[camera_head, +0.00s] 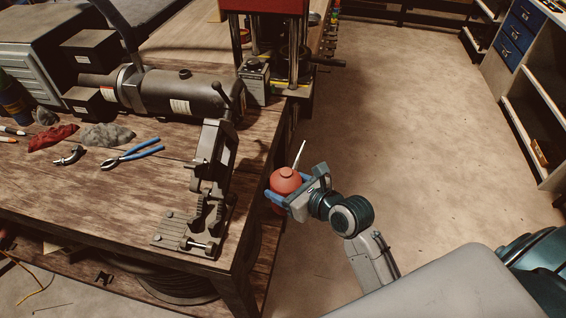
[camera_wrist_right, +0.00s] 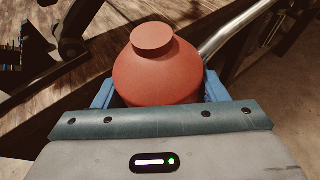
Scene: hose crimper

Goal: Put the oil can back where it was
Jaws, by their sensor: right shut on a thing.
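The oil can (camera_head: 286,180) is red and rounded, with a cap on top and a thin pale metal spout. My right gripper (camera_head: 278,199) is shut on the oil can, its blue fingers on either side of the body. The can is just off the right edge of the wooden workbench (camera_head: 80,185), apparently in the air and roughly upright. In the right wrist view the can (camera_wrist_right: 160,75) sits between the blue fingers (camera_wrist_right: 158,95), with the spout (camera_wrist_right: 235,28) running to the upper right. The can's lower part is hidden. My left gripper is not in view.
Pliers (camera_head: 130,157), a red rag (camera_head: 52,137) and a grey rag (camera_head: 107,135) lie on the bench. A red-topped press (camera_head: 262,6) stands behind. Open floor (camera_head: 400,130) is to the right.

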